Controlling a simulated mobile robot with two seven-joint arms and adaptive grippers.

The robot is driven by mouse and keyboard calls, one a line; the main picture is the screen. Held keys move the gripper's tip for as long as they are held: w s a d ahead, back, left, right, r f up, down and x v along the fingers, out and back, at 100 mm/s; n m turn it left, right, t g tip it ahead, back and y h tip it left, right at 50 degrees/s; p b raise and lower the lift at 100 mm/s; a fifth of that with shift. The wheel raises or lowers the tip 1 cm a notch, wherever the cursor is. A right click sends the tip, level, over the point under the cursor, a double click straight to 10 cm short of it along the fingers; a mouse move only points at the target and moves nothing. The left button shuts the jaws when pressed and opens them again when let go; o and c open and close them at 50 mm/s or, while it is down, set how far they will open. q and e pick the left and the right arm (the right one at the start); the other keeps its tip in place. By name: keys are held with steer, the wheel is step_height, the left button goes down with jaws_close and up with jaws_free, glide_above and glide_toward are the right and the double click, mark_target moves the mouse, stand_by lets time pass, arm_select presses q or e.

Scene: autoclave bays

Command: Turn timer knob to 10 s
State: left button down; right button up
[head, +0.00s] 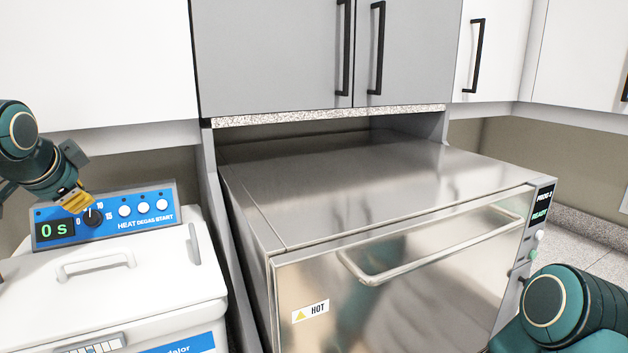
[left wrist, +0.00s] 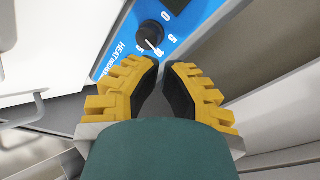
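The timer knob (head: 93,218) is a black dial on the blue panel of a white heated bath at the left. In the left wrist view the knob (left wrist: 151,37) is just beyond my fingertips, its white pointer towards the 5 and 10 side of the scale. The timer display (head: 54,230) reads 0 s in green. My left gripper (head: 77,202) hangs just above and left of the knob, apart from it. In the left wrist view its yellow fingers with black pads (left wrist: 162,68) are parted by a narrow gap, with nothing between them. My right gripper is out of view.
A large steel autoclave (head: 400,235) with a HOT label fills the middle. A white lid with a handle (head: 95,263) lies in front of the panel. Wall cabinets (head: 280,60) hang above. Three white buttons (head: 143,208) sit right of the knob.

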mark_target(86, 212)
arm_select(q)
steer(key=shift+s+d+r, duration=0.3)
steer(key=shift+s+r, duration=0.05)
steer(key=shift+s, duration=0.2)
steer(key=w+m, duration=0.1)
steer(key=w+a+f+m+b, duration=0.1)
steer(key=m, duration=0.1)
steer(key=f+m+g+y, duration=0.1)
steer(key=m, duration=0.1)
steer(key=shift+w+a+f, duration=0.2)
steer(key=shift+w+a, duration=0.1)
steer(key=shift+w, duration=0.1)
steer(key=shift+w+a+f, duration=0.4)
steer(key=shift+w+f, duration=0.1)
steer(key=shift+w, duration=0.2)
steer(key=shift+s+f, duration=0.1)
steer(key=shift+f, duration=0.2)
